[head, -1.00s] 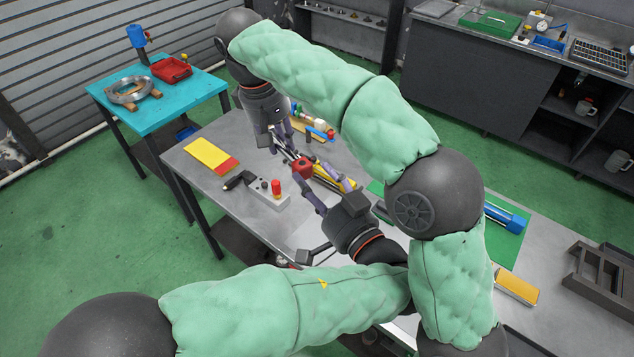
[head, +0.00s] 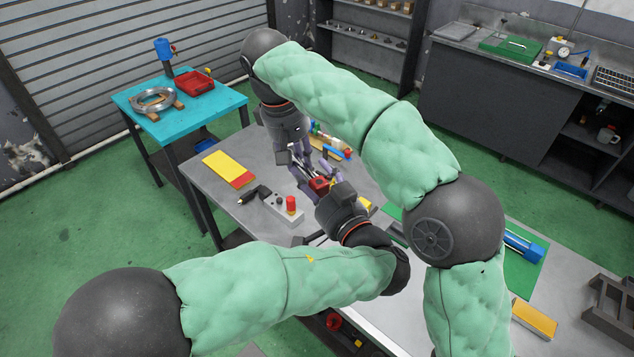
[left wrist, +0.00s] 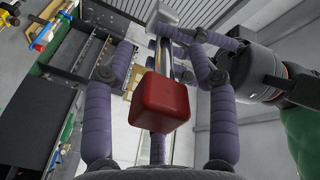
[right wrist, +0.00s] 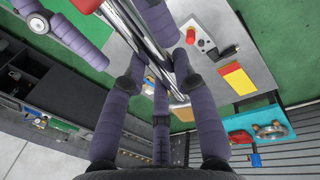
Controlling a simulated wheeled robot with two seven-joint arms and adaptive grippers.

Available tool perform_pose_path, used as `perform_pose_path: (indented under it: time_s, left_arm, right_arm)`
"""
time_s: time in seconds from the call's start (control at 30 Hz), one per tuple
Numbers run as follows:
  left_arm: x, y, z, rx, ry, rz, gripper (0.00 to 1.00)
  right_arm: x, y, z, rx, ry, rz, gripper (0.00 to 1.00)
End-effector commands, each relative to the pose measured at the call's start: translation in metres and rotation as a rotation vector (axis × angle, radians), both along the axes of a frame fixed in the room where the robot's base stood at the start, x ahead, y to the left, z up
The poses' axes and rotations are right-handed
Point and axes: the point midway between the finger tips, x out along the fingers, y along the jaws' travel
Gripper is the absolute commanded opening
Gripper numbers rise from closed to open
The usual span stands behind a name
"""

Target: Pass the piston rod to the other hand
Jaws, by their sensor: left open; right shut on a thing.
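The piston rod is a shiny metal rod with a red block (head: 319,184) at one end. My right gripper (head: 302,165) is shut on the rod above the table, and the metal shaft (right wrist: 140,28) runs between its fingers in the right wrist view. My left gripper (head: 322,180) is open around the red end. In the left wrist view the red block (left wrist: 160,100) sits between the spread purple fingers, with the shaft behind it. I cannot tell whether those fingers touch it. The left gripper's body hides part of the rod in the head view.
The grey table (head: 228,197) carries a yellow and red block (head: 228,168) and a grey box with a red button (head: 290,205). A blue cylinder (head: 522,246) lies on a green mat at right. A turquoise table (head: 190,117) stands at the back left.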

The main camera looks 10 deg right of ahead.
Motion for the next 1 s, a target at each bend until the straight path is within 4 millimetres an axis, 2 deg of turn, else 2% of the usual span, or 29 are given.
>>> perform_pose_path:
  time_s: [0.17,0.37,0.43,0.47,0.53,0.87,1.0]
  left_arm:
    - [0.000,0.000,0.000,0.000,0.000,0.000,0.58]
    - [0.000,0.000,0.000,0.001,0.001,-0.001,0.01]
    - [0.000,-0.001,0.000,0.001,0.001,-0.001,0.00]
    - [0.000,-0.001,0.000,0.000,0.000,-0.001,0.00]
    - [0.000,-0.001,0.000,0.000,-0.001,-0.002,0.00]
    - [0.000,0.000,0.000,-0.001,-0.001,0.001,0.00]
    - [0.000,0.000,0.000,0.000,0.000,0.001,0.00]
  right_arm:
    - [0.000,0.000,0.001,0.000,-0.001,0.000,0.00]
    - [0.000,0.000,0.001,0.000,-0.001,0.000,0.00]
    - [0.000,0.000,0.001,0.001,0.000,0.000,0.00]
    - [0.000,0.000,0.001,0.001,0.000,0.000,0.34]
    - [0.000,0.001,0.000,0.001,0.000,0.000,0.54]
    - [-0.001,0.000,0.002,0.000,0.001,0.000,0.56]
    - [-0.001,0.003,0.015,0.000,-0.001,0.000,0.56]
